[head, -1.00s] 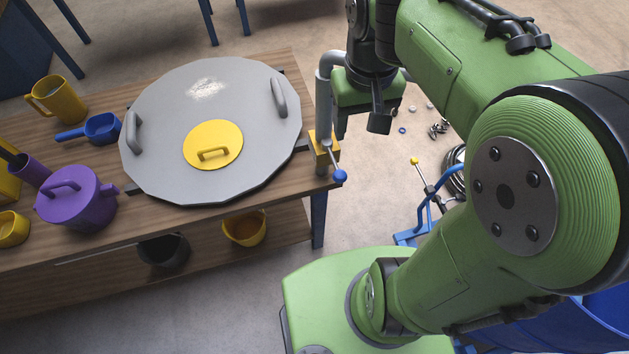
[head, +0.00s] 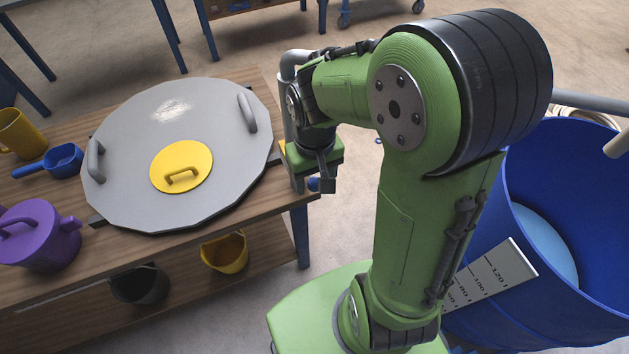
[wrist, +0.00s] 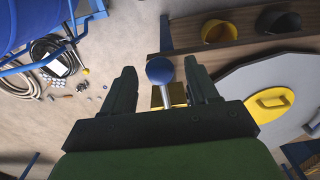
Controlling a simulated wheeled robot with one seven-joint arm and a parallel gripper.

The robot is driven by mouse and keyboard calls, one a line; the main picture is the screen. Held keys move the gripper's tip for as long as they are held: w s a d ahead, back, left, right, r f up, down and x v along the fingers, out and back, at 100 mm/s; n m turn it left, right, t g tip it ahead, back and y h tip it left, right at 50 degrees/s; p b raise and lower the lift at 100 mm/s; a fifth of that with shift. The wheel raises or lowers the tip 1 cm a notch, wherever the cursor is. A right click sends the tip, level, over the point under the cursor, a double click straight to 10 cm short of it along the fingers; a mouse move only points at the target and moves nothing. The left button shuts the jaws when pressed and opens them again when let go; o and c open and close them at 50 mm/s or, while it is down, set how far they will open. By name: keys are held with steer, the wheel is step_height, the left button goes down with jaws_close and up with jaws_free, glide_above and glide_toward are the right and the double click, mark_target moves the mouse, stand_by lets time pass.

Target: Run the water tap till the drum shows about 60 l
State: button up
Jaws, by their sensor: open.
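The tap is a grey pipe (head: 287,95) at the table's right edge, with a yellow body (wrist: 175,94) and a lever ending in a blue ball (wrist: 159,70). The blue drum (head: 535,150) stands at the right, with a pale blue surface inside. Its white scale (head: 490,274) shows marks up to 120; my arm hides the lower part, so no level can be read.
The wooden table (head: 245,88) holds a large grey lid (head: 120,125) with a yellow hatch (head: 182,160), a purple jug (head: 40,235) and a blue scoop (head: 62,160). Buckets stand on the shelf below. A hose (wrist: 45,55) lies on the floor by the drum.

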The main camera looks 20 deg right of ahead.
steer(key=shift+f, duration=0.3)
steer(key=shift+c, duration=0.4)
jaws_close()
